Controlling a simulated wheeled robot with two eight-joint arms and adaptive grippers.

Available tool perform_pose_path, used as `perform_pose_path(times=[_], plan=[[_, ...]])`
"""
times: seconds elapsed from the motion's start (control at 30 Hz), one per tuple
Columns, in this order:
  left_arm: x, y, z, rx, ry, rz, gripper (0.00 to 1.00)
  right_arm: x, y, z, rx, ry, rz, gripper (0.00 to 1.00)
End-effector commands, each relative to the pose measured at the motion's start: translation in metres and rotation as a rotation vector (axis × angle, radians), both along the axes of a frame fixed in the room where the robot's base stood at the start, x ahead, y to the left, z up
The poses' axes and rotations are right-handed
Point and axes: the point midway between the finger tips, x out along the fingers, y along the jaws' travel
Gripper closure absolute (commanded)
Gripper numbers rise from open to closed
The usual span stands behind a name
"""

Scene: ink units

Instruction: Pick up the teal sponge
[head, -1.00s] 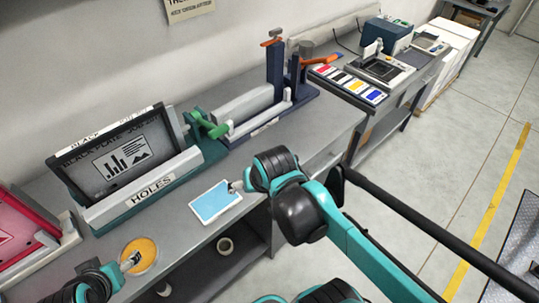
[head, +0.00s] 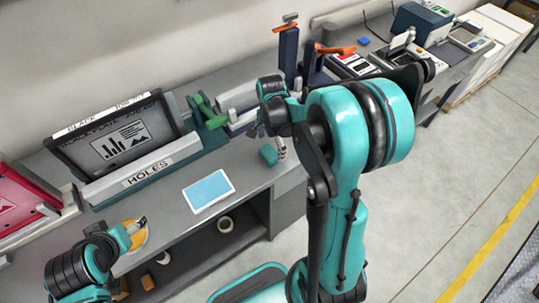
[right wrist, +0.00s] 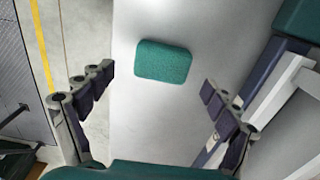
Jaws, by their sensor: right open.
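The teal sponge (head: 268,154) lies on the grey bench in the head view, right of the blue-and-white tablet-like panel. In the right wrist view the sponge (right wrist: 163,62) is a rounded block on the pale bench top, fully visible. My right gripper (head: 281,148) is just to the right of the sponge in the head view, partly hidden by my arm. In the right wrist view the right gripper (right wrist: 157,88) is open, its fingers wide apart on either side, with the sponge ahead of them and untouched. My left gripper (head: 138,225) is over an orange disc; its jaw state is unclear.
The blue-and-white panel (head: 208,190) lies near the bench's front edge. The orange disc (head: 131,238) is at the left. Tall posts (head: 288,55) rise behind my right arm.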

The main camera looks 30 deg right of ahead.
Motion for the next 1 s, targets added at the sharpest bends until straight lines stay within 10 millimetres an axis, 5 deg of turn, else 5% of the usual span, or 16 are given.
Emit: perform_pose_path(times=[0.23, 0.57, 0.73, 1.0], plan=[[0.0, 0.0, -0.016, 0.0, 0.0, 0.0, 0.28, 0.002, 0.004, -0.039, -0.001, -0.001, 0.001, 0.11], [0.0, 0.0, -0.016, 0.0, 0.0, 0.0, 0.28, 0.002, 0.004, -0.045, -0.001, -0.002, 0.002, 0.11], [0.0, 0.0, -0.016, 0.0, 0.0, 0.0, 0.28, 0.002, 0.004, -0.045, -0.001, -0.002, 0.002, 0.56], [0.0, 0.0, -0.016, 0.0, 0.0, 0.0, 0.28, 0.002, 0.004, -0.045, -0.001, -0.002, 0.002, 0.56]])
